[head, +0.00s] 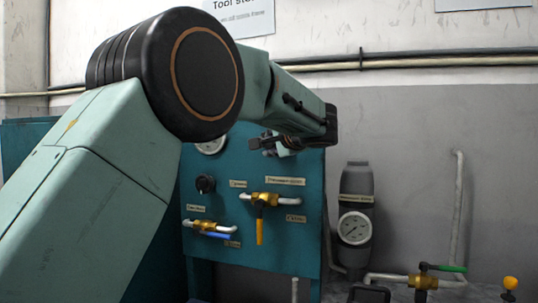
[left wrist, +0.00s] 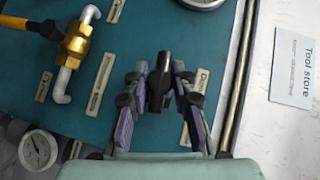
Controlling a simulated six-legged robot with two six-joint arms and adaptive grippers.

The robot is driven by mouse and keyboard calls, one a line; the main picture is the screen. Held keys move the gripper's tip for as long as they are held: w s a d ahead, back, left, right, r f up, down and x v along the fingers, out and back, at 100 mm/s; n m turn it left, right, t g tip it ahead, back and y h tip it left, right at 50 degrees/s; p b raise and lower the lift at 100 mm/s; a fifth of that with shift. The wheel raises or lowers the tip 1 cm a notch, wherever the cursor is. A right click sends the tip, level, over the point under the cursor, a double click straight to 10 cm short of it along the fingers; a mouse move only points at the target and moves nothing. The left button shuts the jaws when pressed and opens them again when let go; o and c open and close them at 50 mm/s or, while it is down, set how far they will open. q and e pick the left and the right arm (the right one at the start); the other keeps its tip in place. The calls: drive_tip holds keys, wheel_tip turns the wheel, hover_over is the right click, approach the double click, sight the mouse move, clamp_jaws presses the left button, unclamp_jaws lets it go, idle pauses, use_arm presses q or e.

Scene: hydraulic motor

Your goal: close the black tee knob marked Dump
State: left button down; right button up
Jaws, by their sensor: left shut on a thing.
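The black tee knob (left wrist: 160,80) stands out from the teal panel in the left wrist view, with its crossbar between my fingers. A label that seems to read Dump (left wrist: 203,80) is beside it. My left gripper (left wrist: 159,82) is shut on the knob, one purple-grey finger on each side. In the head view my left gripper (head: 268,145) is at the upper right of the panel, and there I cannot tell the knob from the dark fingertips. My right gripper is not in view.
The teal panel (head: 290,245) also carries a yellow-handled valve (head: 260,205), a blue-handled valve (head: 210,228), a round black knob (head: 205,184) and a gauge (head: 212,146). A dark cylinder with a gauge (head: 355,228) and a green-handled valve (head: 423,281) stand to the right.

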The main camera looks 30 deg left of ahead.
use_arm(q)
drive_tip(key=shift+r, duration=0.25)
idle(0.4)
drive_tip(key=c, duration=1.1)
unclamp_jaws()
drive_tip(key=shift+w+f, duration=0.1)
drive_tip(key=shift+f, duration=0.1)
drive_tip(key=v, duration=1.2)
drive_tip(key=shift+o, duration=0.2)
drive_tip(key=shift+d+f, duration=0.1)
